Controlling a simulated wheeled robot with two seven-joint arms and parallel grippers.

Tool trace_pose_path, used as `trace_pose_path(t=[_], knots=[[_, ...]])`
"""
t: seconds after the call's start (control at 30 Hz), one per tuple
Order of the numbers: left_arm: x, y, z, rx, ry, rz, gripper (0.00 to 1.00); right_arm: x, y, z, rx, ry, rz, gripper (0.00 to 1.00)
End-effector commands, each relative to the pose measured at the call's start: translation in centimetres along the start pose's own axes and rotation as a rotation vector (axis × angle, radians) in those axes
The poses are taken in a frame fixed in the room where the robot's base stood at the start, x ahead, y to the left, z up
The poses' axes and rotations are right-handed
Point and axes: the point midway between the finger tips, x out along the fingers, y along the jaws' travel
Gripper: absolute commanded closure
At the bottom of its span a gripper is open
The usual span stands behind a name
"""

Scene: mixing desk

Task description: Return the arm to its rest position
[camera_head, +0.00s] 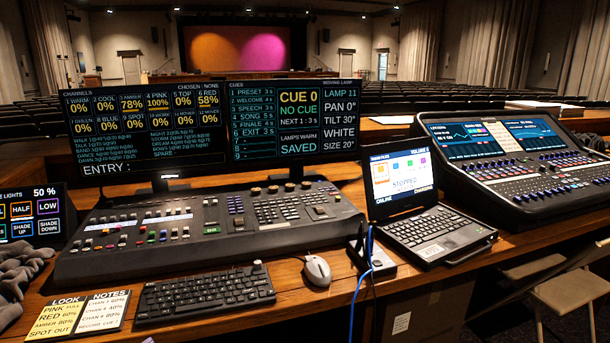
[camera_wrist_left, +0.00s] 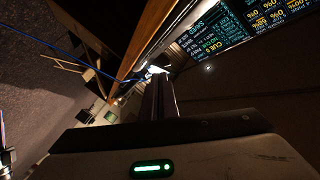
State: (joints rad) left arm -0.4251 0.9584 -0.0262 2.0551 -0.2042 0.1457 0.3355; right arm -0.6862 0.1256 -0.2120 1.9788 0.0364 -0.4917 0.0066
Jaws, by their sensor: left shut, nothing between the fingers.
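My left gripper (camera_wrist_left: 160,97) shows only in the left wrist view. Its dark fingers are together with nothing between them. The wrist body with a green light fills the bottom of that view. The desk's wooden edge (camera_wrist_left: 143,45) and the lit monitors (camera_wrist_left: 240,28) appear beyond the fingers, tilted. No arm or gripper of mine shows in the head view. My right gripper is in neither view.
The desk holds a lighting console (camera_head: 205,225), keyboard (camera_head: 205,294), mouse (camera_head: 317,270), laptop (camera_head: 436,230), sound mixer (camera_head: 515,170) and note cards (camera_head: 78,314). A grey crumpled thing (camera_head: 20,275) lies at left. A blue cable (camera_head: 356,300) hangs over the front edge. A folding chair (camera_head: 570,292) stands right.

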Motion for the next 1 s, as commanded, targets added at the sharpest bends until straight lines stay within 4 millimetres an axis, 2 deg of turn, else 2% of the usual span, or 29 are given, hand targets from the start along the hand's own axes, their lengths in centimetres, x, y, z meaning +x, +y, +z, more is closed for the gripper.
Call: trace_pose_path(t=[0.03, 0.1, 0.17, 0.2, 0.27, 0.3, 0.4, 0.5, 0.6, 0.67, 1.0], knots=[[-0.6, 2.3, 2.6, -0.107, -0.083, -0.045, 1.00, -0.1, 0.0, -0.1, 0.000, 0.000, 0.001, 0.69], [-1.5, 5.8, 5.9, -0.231, -0.202, -0.086, 1.00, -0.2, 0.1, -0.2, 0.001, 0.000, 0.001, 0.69], [-2.5, 9.5, 8.2, -0.340, -0.308, -0.106, 1.00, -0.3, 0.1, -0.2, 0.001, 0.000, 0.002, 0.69], [-3.2, 12.3, 9.4, -0.412, -0.377, -0.111, 1.00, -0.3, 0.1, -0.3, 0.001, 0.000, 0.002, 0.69], [-4.2, 16.4, 10.6, -0.511, -0.472, -0.108, 1.00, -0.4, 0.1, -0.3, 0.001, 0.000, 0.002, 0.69], [-4.8, 19.1, 11.0, -0.573, -0.529, -0.100, 1.00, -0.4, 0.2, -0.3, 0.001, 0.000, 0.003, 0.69], [-6.0, 24.9, 11.1, -0.703, -0.645, -0.069, 1.00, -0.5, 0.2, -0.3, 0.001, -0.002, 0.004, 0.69], [-6.7, 29.0, 10.5, -0.793, -0.718, -0.037, 1.00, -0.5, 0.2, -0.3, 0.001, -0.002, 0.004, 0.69], [-7.1, 31.4, 9.9, -0.842, -0.757, -0.013, 1.00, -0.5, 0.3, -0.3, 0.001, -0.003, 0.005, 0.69], [-7.2, 32.0, 9.7, -0.856, -0.768, -0.006, 1.00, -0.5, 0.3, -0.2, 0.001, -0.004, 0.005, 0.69], [-7.2, 32.2, 9.7, -0.859, -0.772, -0.004, 1.00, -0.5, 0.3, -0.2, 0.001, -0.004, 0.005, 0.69]])
